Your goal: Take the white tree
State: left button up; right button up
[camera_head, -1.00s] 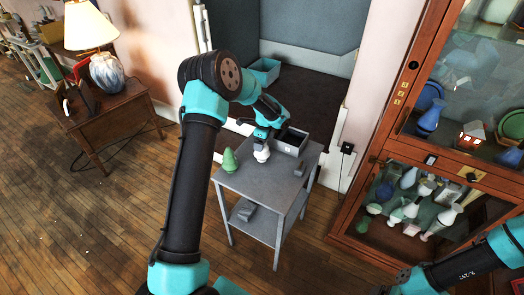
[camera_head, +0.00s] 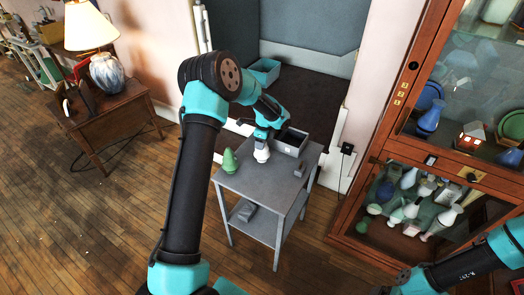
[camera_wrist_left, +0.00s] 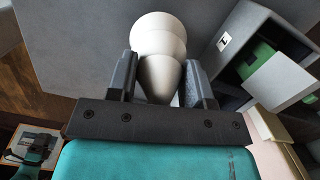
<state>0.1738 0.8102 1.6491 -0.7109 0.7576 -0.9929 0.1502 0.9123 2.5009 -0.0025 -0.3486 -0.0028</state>
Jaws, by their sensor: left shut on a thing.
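The white tree (camera_head: 262,153) stands on the small grey table (camera_head: 252,181). My left gripper (camera_head: 262,138) reaches down over it from above and is shut on it. In the left wrist view the white tree (camera_wrist_left: 158,55) shows its rounded tiers between the two dark fingers of my left gripper (camera_wrist_left: 160,82). The tree looks upright at the table top; I cannot tell whether it still touches the table. Part of my right arm shows at the lower right, but its fingertips are not clear.
A green tree (camera_head: 230,161) stands left of the white one. A grey box (camera_head: 291,142) is close behind on the right, with a small grey object (camera_head: 300,170) near the table's right edge. A glass cabinet (camera_head: 349,215) stands at the right.

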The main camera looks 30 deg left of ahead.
pick_arm(q)
jog(key=shift+r, duration=0.15)
jog(key=shift+r, duration=0.55)
notch_tip(320, 180, up, 2)
jog(key=shift+r, duration=0.1)
jog(key=s+d+r, duration=0.1)
jog(key=s+d, duration=0.7)
jog(key=s, duration=0.5)
jog(key=shift+s+d+r, duration=0.2)
jog(key=shift+s, duration=0.15)
jog(key=o, duration=0.7)
grip_shut()
